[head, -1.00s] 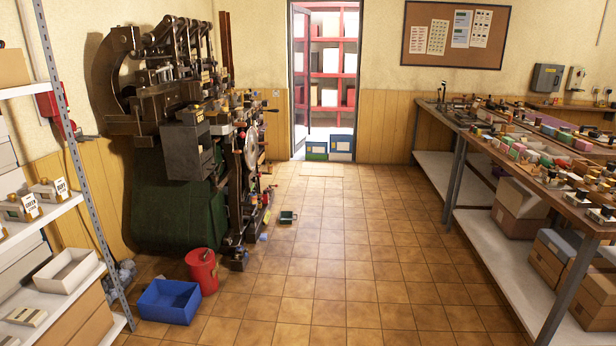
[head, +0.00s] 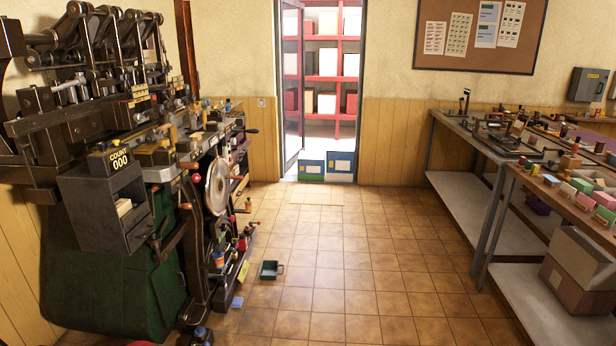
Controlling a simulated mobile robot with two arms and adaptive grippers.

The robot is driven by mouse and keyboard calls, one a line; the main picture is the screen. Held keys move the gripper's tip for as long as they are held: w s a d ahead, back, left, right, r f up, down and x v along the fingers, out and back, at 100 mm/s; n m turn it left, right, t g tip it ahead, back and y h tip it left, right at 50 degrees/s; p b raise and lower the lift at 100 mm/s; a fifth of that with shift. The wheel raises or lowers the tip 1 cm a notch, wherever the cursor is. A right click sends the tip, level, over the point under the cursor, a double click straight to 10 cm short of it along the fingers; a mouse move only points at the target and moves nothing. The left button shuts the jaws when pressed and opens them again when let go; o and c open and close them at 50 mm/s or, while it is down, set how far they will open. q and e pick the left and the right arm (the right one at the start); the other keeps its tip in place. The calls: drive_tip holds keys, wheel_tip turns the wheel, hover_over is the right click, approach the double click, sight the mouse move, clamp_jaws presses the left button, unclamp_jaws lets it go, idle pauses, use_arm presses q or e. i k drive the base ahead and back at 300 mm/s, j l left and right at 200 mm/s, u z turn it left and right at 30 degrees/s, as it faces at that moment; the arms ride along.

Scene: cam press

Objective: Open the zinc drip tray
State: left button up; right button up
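I cannot pick out a zinc drip tray for certain. The large dark cam press (head: 75,130) stands against the left wall, with a green lower body (head: 105,275). A grey open-fronted metal box (head: 105,210) is on its front, below a counter reading "COUNT 000" (head: 118,160). A round metal wheel (head: 217,186) is on its right side. A small green tray with a handle (head: 269,270) lies on the floor to the right of the press. Neither of my grippers is in view.
Cardboard boxes (head: 580,270) sit on the bench's lower shelf. Blue and green boxes (head: 340,166) stand in the open doorway at the back.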

sight(228, 255)
drive_tip(key=i+l+u, duration=0.1)
drive_tip(key=i, duration=2)
